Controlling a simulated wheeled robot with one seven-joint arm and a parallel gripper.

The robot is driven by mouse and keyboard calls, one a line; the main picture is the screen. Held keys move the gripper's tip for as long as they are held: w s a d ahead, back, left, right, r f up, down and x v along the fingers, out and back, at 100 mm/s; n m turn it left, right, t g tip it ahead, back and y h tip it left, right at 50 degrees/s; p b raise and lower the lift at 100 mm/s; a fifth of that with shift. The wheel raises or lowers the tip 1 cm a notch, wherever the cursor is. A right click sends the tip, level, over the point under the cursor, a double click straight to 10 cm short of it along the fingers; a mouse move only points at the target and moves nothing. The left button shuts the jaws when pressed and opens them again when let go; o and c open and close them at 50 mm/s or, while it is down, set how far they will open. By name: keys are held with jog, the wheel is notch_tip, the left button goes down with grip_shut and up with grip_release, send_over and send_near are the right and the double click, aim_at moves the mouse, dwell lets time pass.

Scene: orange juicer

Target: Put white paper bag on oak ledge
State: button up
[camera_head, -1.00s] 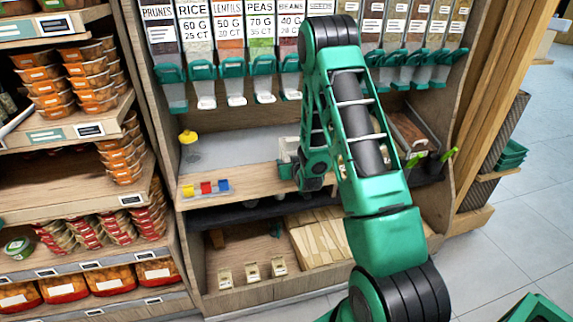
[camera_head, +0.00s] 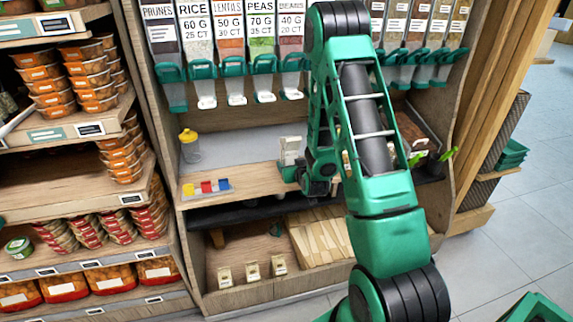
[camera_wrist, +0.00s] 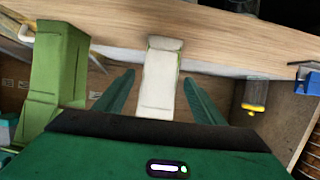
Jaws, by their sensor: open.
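The white paper bag (camera_head: 291,152) stands upright at the oak ledge (camera_head: 240,180), just left of my arm in the head view. In the wrist view the bag (camera_wrist: 159,78) lies between my fingers, and its far end overlaps the oak surface (camera_wrist: 220,38). My gripper (camera_wrist: 158,84) is open, with one green finger on each side of the bag and visible gaps between. In the head view my gripper's end is largely hidden by my arm links, beside the bag. Exact contact of the bag's base is hard to see.
A yellow-lidded jar (camera_head: 189,147) stands on the grey surface behind the ledge. Small coloured blocks (camera_head: 207,187) sit at the ledge's left. A green object (camera_wrist: 55,80) stands beside my gripper in the wrist view. Dispensers (camera_head: 234,68) hang above; paper packets (camera_head: 318,237) lie below.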

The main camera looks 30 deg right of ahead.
jog(key=s+a+r+m+g+y, duration=0.1)
jog(key=s+r+g, duration=0.3)
jog(key=s, duration=1)
jog(key=s+a+r+m+g+y, duration=0.1)
jog(key=s+a+r+g, duration=0.2)
jog(key=s+r, duration=0.5)
jog(key=s+a+r+m+g+y, duration=0.1)
jog(key=s+a+r+g, duration=0.2)
jog(key=s, duration=1.7)
notch_tip(320, 180, up, 4)
jog(key=g, duration=0.2)
jog(key=shift+s+g+y, duration=0.2)
jog(key=shift+g+y, duration=0.2)
jog(key=shift+f, duration=0.1)
jog(key=shift+w+f, duration=0.25)
jog(key=shift+w, duration=0.3)
